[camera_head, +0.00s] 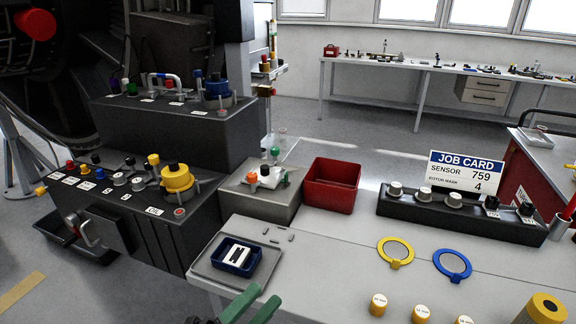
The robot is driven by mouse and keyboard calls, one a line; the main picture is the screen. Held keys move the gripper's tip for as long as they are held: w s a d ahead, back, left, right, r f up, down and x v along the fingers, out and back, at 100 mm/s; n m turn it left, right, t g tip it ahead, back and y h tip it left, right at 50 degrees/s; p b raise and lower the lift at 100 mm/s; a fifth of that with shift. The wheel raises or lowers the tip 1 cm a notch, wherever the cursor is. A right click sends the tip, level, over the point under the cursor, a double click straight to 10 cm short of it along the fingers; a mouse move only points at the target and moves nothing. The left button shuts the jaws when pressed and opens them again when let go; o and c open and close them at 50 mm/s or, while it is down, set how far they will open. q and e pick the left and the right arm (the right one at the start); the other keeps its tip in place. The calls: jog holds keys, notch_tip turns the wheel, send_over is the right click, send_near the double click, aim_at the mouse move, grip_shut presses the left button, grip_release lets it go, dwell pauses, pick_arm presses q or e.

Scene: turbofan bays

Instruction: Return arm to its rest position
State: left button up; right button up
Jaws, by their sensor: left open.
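My left gripper (261,296) shows at the bottom edge, left of centre. Its two green fingers are apart, with nothing visible between them. They are in front of the grey tray (205,268) at the near left corner of the light grey table. A small dark blue tray (226,268) with a white and black part (236,255) lies on that grey tray, and the fingers appear clear of it. Most of the left arm is out of the picture. My right gripper is not in view.
Dark consoles (150,225) with knobs and connectors stand on the left. A grey box (262,205) and a red bin (332,190) are at the table's back. A black knob rack (460,217), yellow ring (381,250) and blue ring (440,269) are on the right. The table's middle is clear.

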pick_arm(q)
jog(key=s+a+f+n+y, duration=0.2)
jog(key=a+f+n+y, duration=0.35)
jog(key=f+n, duration=0.4)
jog(key=s+a+f+n+y, duration=0.35)
jog(key=f+n+y, duration=0.4)
jog(key=f, duration=0.25)
jog(key=s+a+f+n+g+y, duration=0.1)
jog(key=s+a+f+n+g, duration=0.2)
jog(key=s+f, duration=0.3)
jog(key=s+a+f+n+g+y, duration=0.2)
jog(key=s+a+f+n+g, duration=0.1)
jog(key=s+f+n, duration=0.3)
jog(key=shift+s+a+f+g, duration=0.2)
jog(key=shift+s+f+g, duration=0.3)
jog(key=shift+s, duration=0.7)
jog(key=shift+f, duration=0.1)
